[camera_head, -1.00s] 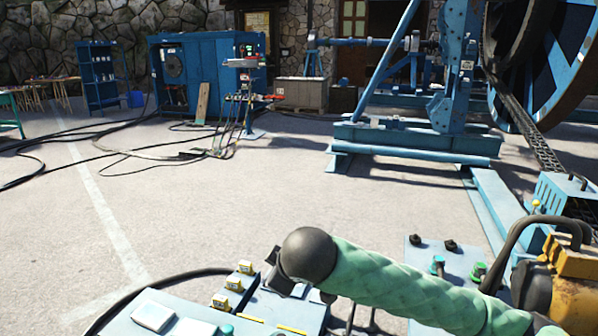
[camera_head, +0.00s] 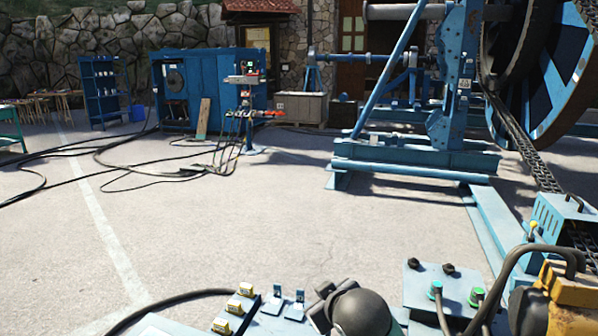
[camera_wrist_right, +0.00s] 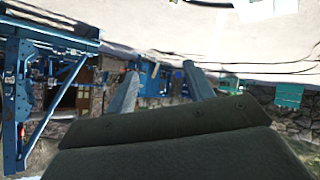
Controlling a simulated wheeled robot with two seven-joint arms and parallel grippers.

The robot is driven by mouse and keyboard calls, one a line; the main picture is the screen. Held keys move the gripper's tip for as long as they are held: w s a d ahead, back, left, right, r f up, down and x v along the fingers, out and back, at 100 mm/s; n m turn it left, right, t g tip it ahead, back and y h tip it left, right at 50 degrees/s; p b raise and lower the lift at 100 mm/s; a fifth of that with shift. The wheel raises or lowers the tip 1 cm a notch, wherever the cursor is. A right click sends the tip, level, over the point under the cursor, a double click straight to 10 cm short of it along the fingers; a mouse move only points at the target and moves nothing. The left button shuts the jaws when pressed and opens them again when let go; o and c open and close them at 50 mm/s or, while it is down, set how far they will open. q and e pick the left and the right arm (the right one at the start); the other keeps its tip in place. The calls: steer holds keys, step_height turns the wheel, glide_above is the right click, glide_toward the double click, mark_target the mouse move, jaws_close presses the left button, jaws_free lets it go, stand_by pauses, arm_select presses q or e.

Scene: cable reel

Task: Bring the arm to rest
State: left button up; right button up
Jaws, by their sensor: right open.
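My right gripper (camera_head: 324,304) is low in the head view, just left of my arm's dark round joint, which partly hides it. It is over or near the light blue control console (camera_head: 180,325). In the right wrist view its two grey-blue fingers (camera_wrist_right: 162,88) stand well apart, with nothing between them. The view is tilted so that the pale ground lies at the top. My left gripper is not in view.
Yellow-marked controls (camera_head: 233,306) line the console. A box with green buttons (camera_head: 437,288) and a yellow machine (camera_head: 565,285) with a dark hose stand at right. Beyond lie open pavement, the blue reel stand (camera_head: 415,165), a blue cabinet (camera_head: 225,85) and loose cables (camera_head: 110,155).

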steer(key=s+d+f+m+g+h+p, duration=0.1)
steer(key=s+d+f+m+g+p, duration=0.3)
steer(key=s+f, duration=0.5)
steer(key=s+d+f+m+g+h+p, duration=0.1)
steer(key=s+d+f+p, duration=0.2)
steer(key=s+d+f, duration=0.5)
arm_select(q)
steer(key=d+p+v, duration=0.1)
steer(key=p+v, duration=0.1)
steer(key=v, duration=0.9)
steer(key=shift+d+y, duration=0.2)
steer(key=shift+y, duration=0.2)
arm_select(e)
steer(key=s+a+f+g, duration=0.1)
steer(key=s+f, duration=0.2)
steer(key=s, duration=0.4)
steer(key=s+a+f+g, duration=0.2)
steer(key=s+f, duration=0.1)
steer(key=s, duration=0.4)
steer(key=shift+s+f+m, duration=0.3)
steer(key=shift+f+m, duration=0.1)
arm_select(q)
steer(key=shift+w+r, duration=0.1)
